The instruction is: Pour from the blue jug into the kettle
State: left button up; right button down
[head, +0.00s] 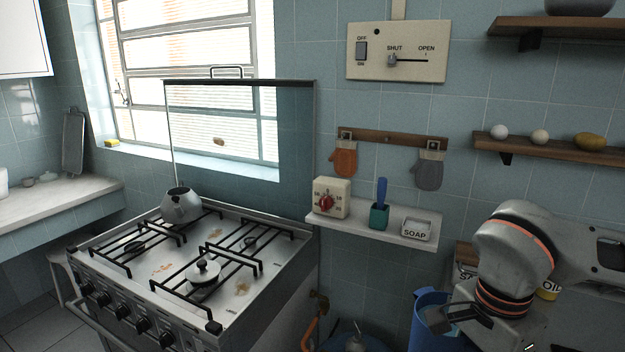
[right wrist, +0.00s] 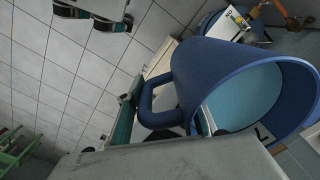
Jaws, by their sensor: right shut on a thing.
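The grey metal kettle (head: 181,207) stands upright on the back left of the stove in the head view. The blue jug (head: 424,322) is at the bottom right of that view, partly hidden behind my right arm. My right gripper (head: 452,318) is at the jug and shut on its handle. In the right wrist view the jug (right wrist: 190,75) shows its wide round mouth, with a lighter blue inside; I cannot tell how full it is. The gripper's fingers (right wrist: 165,118) lie on either side of the jug's handle. My left gripper is in neither view.
A glass stove cover (head: 240,130) stands raised behind. A small shelf (head: 387,231) with a timer, a brush cup and a soap dish lies between jug and stove.

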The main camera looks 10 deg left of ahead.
notch_tip(320, 180, down, 14)
jog(key=n, duration=0.9)
jog(key=d+f+n, duration=0.2)
jog(key=d+f, duration=0.4)
jog(key=d, duration=0.3)
jog(key=shift+s+d, duration=0.15)
jog(key=shift+s, duration=0.1)
